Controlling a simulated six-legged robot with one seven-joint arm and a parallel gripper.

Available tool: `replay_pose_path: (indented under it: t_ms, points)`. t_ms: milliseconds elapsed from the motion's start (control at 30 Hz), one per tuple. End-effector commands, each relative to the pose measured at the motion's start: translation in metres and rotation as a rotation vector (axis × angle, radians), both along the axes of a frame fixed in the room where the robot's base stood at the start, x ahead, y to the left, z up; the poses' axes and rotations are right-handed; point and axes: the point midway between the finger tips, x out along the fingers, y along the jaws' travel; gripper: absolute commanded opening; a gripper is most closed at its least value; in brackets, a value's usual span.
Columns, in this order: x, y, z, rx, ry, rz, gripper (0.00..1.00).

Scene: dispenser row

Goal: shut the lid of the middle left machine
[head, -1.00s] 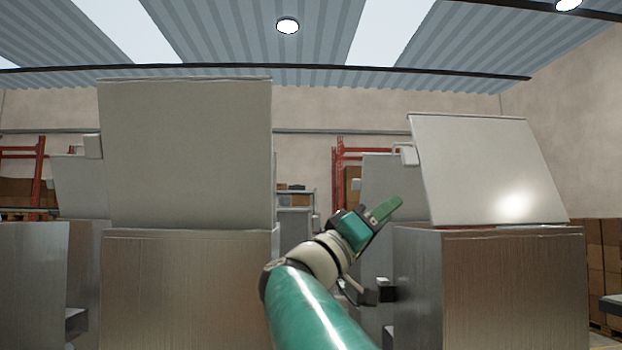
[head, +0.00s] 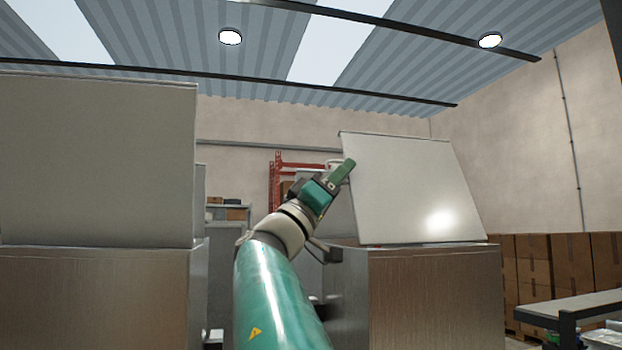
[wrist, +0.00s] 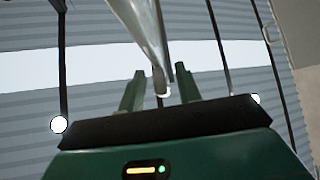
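The right-hand machine (head: 430,290) is a brushed metal box with its pale lid (head: 400,190) raised and leaning back. The left-hand machine (head: 100,300) also has its lid (head: 95,160) standing up. I cannot tell for certain which one is the middle left machine. My gripper (head: 347,168) is at the upper left edge of the right-hand lid. In the wrist view, the two green fingers of my gripper (wrist: 160,75) are apart. A lid seen edge-on (wrist: 145,35) reaches down between or just beyond the fingertips; contact is not clear.
A gap between the two machines holds my arm, with another machine partly hidden behind it. A grey bench (head: 575,308) stands at the lower right, before stacked cardboard boxes (head: 550,262). A red rack (head: 277,180) and a shelf (head: 228,212) stand at the back.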

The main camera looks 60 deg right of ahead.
Motion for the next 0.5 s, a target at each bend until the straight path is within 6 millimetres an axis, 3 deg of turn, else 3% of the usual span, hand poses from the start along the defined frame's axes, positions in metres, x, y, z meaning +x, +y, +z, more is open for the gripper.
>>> replay_pose_path:
  t_ms: [200,367,500]
  points:
    - [0.0009,-0.0013,0.0003,0.0,-0.001,0.001,0.34]
    - [0.0015,-0.0015,0.0002,0.0,-0.001,0.001,0.02]
    - [0.0017,-0.0014,0.0001,0.0,0.0,0.001,0.0]
